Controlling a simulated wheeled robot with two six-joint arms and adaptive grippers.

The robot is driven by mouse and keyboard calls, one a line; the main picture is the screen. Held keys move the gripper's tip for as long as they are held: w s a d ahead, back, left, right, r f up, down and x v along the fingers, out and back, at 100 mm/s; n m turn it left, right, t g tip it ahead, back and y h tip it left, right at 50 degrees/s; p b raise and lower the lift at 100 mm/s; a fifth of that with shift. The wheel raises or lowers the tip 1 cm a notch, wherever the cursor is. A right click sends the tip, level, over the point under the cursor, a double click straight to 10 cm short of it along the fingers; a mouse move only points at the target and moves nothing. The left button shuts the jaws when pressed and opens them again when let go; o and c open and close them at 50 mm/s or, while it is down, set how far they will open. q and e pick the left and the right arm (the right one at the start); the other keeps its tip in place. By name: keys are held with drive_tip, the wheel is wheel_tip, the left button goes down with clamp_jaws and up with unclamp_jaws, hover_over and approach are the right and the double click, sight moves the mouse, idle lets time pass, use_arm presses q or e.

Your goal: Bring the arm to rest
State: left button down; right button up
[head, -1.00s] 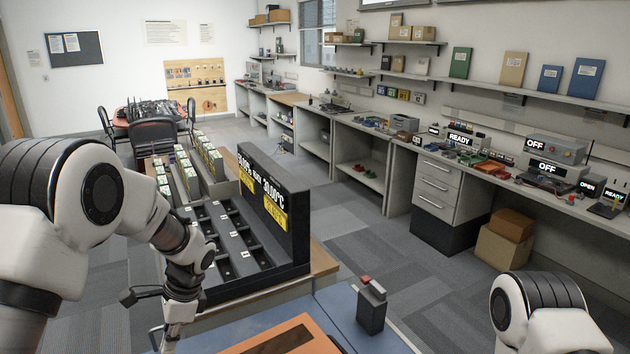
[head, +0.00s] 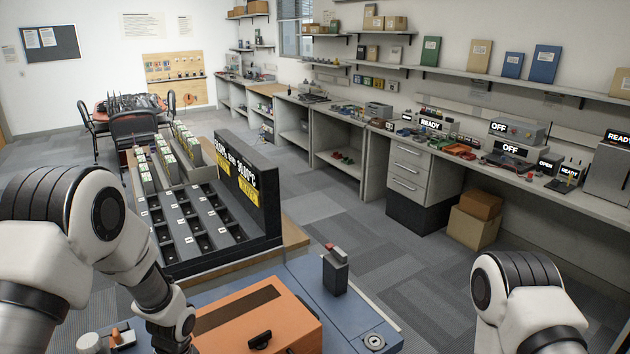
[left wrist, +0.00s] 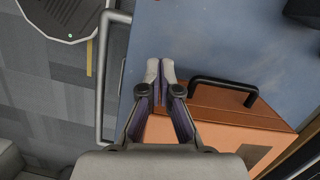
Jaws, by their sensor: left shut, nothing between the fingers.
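My left arm (head: 120,240) comes in from the left in the head view and bends down at the front. Its gripper is out of sight there. In the left wrist view my left gripper (left wrist: 160,68) is shut and empty, with its fingertips together. It is above the blue surface and the edge of an orange case (left wrist: 215,110) with a black handle (left wrist: 225,85). I cannot tell whether it touches either. My right arm (head: 520,300) shows at the lower right of the head view; its gripper is not in view.
The orange case (head: 265,318) lies on a blue top (head: 350,315) beside a dark grey device (head: 335,270) with a red part. A black slotted rack (head: 262,195) stands behind it. A long workbench (head: 450,155) lines the right wall. Grey carpet (head: 400,265) is open between.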

use_arm(q)
drive_tip(key=s+d+f+n, duration=0.1)
drive_tip(key=s+f, duration=0.2)
drive_tip(key=s+d+f+n+h, duration=0.1)
drive_tip(key=s+f, duration=0.2)
drive_tip(key=s, duration=0.1)
drive_tip(key=s+f+n, duration=0.2)
drive_tip(key=s+f, duration=0.1)
drive_tip(key=s, duration=0.1)
drive_tip(key=shift+s+d+f+h, duration=0.1)
drive_tip(key=shift+d+h, duration=0.2)
drive_tip(key=shift+d, duration=0.1)
drive_tip(key=s+f+n+t, duration=0.15)
drive_tip(key=s+n, duration=0.35)
drive_tip(key=s, duration=0.6)
drive_tip(key=f+b, duration=0.2)
drive_tip(key=f, duration=0.1)
drive_tip(key=f+b, duration=0.3)
drive_tip(key=shift+s+a, duration=0.2)
drive_tip(key=shift+r, duration=0.1)
